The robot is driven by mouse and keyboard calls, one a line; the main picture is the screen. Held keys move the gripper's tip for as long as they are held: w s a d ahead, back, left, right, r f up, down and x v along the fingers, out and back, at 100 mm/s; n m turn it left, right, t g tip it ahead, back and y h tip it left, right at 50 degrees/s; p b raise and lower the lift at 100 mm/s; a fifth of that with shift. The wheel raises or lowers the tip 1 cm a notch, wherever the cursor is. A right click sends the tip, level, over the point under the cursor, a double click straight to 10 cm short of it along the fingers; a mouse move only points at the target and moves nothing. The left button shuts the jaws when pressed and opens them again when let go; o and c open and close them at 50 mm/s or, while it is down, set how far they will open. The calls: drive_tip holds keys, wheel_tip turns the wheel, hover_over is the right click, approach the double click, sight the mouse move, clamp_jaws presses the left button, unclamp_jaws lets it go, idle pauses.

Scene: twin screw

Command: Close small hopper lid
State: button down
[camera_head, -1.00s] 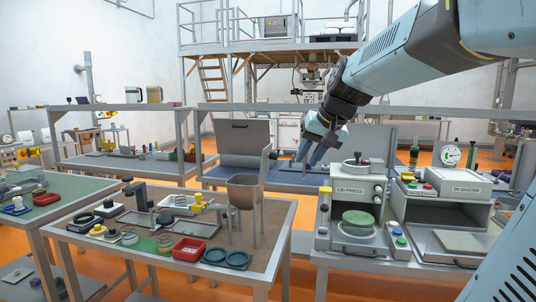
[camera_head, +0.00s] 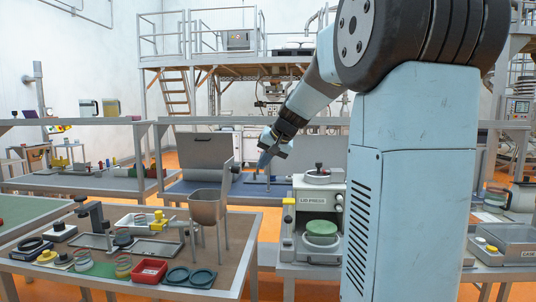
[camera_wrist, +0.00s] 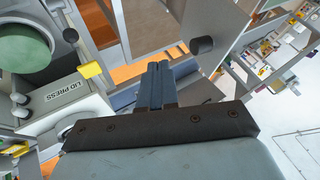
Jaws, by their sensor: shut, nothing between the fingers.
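The small hopper (camera_head: 206,207) is a grey-brown funnel on thin legs at the right part of the left workbench. Its lid (camera_head: 228,174) appears as a thin, nearly upright plate above the hopper's right side, so the hopper is open. In the wrist view the lid seems to be the grey plate with a dark knob (camera_wrist: 203,45), right of the fingers. My gripper (camera_head: 264,161) is shut and empty, right of the lid in the head view and apparently apart from it. The two blue fingers (camera_wrist: 170,68) lie together in the wrist view. Exact depth to the lid is unclear.
The lid press (camera_head: 320,226) stands right of the hopper and also shows in the wrist view (camera_wrist: 58,98). A red tray (camera_head: 149,271) and dark rings lie in front of the hopper. A large grey panel (camera_head: 190,150) stands behind. My arm hides the right side.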

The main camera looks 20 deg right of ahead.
drive_tip(key=w+a+f, duration=0.2)
drive_tip(key=w+a, duration=0.2)
drive_tip(key=shift+a, duration=0.15)
drive_tip(key=shift+w, duration=0.1)
idle(0.5)
